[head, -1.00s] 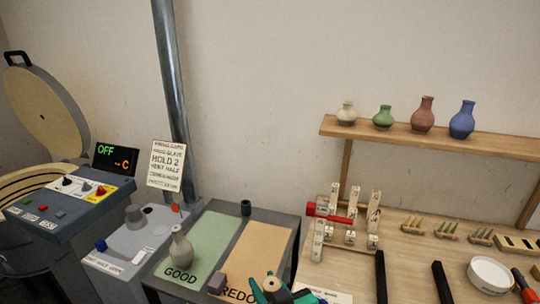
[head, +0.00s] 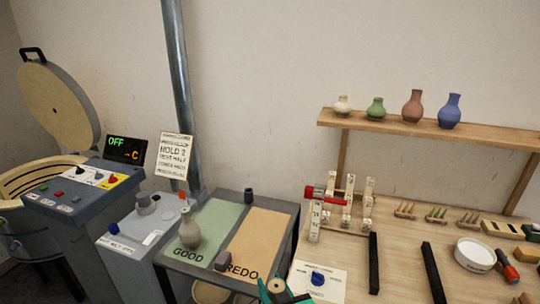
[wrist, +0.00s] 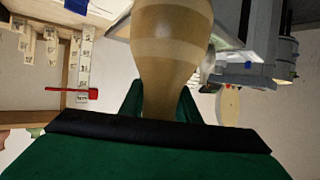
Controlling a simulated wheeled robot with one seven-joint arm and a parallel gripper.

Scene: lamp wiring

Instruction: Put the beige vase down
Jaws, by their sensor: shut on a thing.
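The beige vase (wrist: 172,45), tan with paler bands, fills the upper middle of the wrist view. My green gripper (wrist: 165,105) is shut on its narrower part, with one finger at each side. In the head view my gripper (head: 288,295) shows only partly at the bottom edge, in front of the table. A small tan round end of the held vase (head: 276,285) shows there. The vase is in the air; its far end is cut off in the wrist view.
A grey-beige vase (head: 189,232) stands on the green GOOD mat (head: 213,222). Several vases stand on the wall shelf (head: 420,128). A kiln (head: 60,110) stands left.

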